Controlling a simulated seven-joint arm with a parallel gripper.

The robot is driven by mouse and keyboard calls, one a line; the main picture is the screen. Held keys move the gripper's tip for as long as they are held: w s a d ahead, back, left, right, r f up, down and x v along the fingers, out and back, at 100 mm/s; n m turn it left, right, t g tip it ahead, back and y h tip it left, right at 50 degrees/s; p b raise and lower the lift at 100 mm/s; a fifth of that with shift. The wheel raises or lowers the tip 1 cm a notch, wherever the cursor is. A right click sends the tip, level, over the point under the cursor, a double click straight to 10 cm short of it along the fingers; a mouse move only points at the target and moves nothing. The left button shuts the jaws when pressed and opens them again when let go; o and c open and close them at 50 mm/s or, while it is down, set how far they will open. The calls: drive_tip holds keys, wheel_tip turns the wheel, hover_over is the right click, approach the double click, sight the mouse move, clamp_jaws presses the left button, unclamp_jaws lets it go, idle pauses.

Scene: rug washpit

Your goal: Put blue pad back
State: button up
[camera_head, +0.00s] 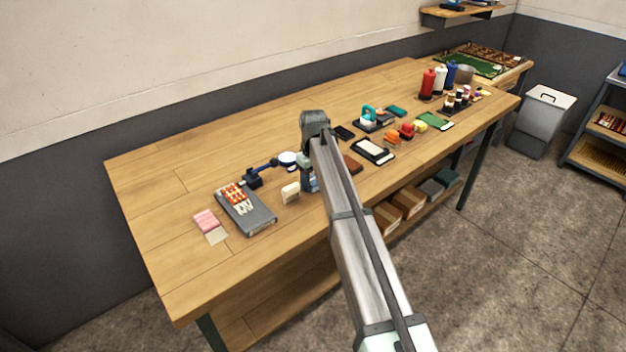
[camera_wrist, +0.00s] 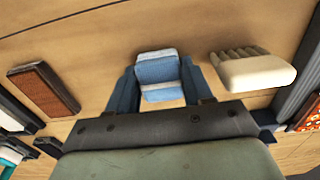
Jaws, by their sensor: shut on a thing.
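In the head view my gripper (camera_head: 308,180) is low over the middle of the table, partly behind my own arm. I cannot make out the pad clearly there, nor tell whether it touches the tabletop.
A cream ribbed block (camera_wrist: 255,72) lies just right of my gripper, and a brown block (camera_wrist: 45,87) lies left. In the head view a grey case (camera_head: 260,218) and pink pad (camera_head: 206,219) lie left. Bottles (camera_head: 440,80) stand far right. The front left tabletop is clear.

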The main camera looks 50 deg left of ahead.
sight(313, 179)
drive_tip(key=o, duration=0.9)
drive_tip(key=shift+f, duration=0.1)
drive_tip(key=shift+o, duration=0.2)
wheel_tip(313, 179, up, 12)
drive_tip(key=shift+r, duration=0.2)
